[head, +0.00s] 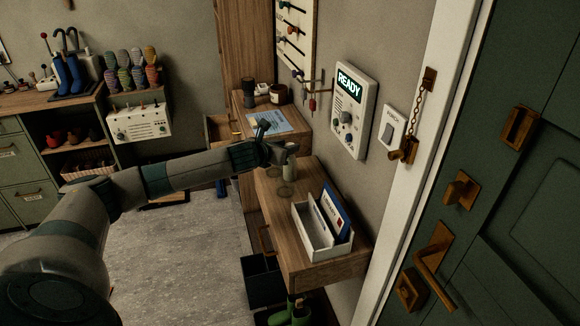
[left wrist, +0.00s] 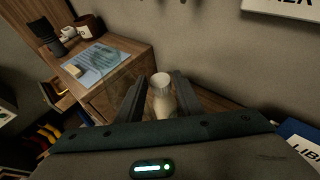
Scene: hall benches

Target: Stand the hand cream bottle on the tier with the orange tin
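A pale bottle (head: 290,167), which looks like the hand cream bottle, stands upright on the lower wooden tier (head: 277,215). In the left wrist view the bottle (left wrist: 162,97) is between the two fingers of my left gripper (left wrist: 160,88), with a gap seen on each side. My left gripper (head: 277,152) is open at the bottle's upper part. The higher wooden tier (head: 243,112) holds a brownish tin or jar with a pale label (head: 278,94); I cannot tell that it is the orange tin. My right gripper is not in view.
A white rack (head: 322,240) with upright booklets stands on the lower tier. Faint ring marks (head: 285,191) lie on bare wood by the bottle. The wall is close on the right.

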